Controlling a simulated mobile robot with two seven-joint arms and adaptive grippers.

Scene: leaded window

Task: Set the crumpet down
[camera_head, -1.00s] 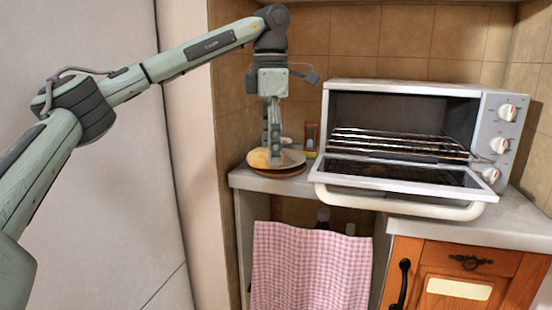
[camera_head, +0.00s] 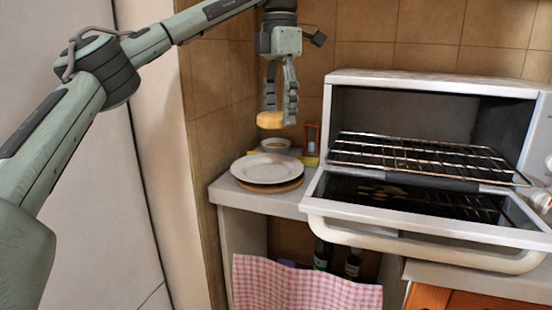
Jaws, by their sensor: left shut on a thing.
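My left gripper (camera_head: 279,116) points down in the upper middle of the head view. It is shut on the crumpet (camera_head: 268,121), a thick golden-tan round. It holds the crumpet in the air above and behind the white plate (camera_head: 268,169). The plate looks empty and sits on a round wooden board (camera_head: 270,187) at the left end of the counter. There is a clear gap between crumpet and plate in the picture. My right gripper is out of view.
A toaster oven (camera_head: 345,77) with a rack and lowered door (camera_head: 330,222) stands right of the plate. A small bowl (camera_head: 275,145) and an hourglass-like timer (camera_head: 312,133) stand behind the plate. A pink checked cloth (camera_head: 300,285) hangs below the counter (camera_head: 228,189).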

